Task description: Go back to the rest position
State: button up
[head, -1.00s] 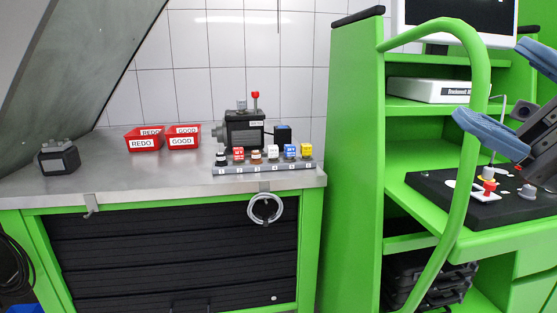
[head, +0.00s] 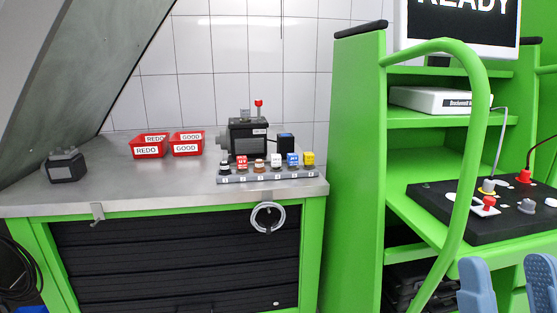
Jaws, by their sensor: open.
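My gripper (head: 509,287) shows at the bottom right corner of the head view as two blue fingers pointing up. The fingers are apart with nothing between them. It is in front of the green cart, below and nearer than the black control panel (head: 470,228). The rest of my arm is out of the picture. The panel carries a red-topped knob, a yellow-ringed knob and a red plug with a cable.
A green cart (head: 355,160) with a curved handle rail (head: 470,170) stands close to my gripper. A screen (head: 470,25) reads READY. The steel bench (head: 120,190) at left holds the REDO bin (head: 149,150), GOOD bin (head: 187,149), pump (head: 247,140) and a row of small blocks (head: 270,175).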

jog(key=s+f+g+y+p, duration=0.2)
jog(key=s+f+g+y, duration=0.1)
jog(key=s+f+g, duration=1)
jog(key=s+f, duration=0.6)
jog(key=s, duration=0.2)
jog(key=shift+s+n, duration=0.15)
jog(key=shift+n, duration=0.25)
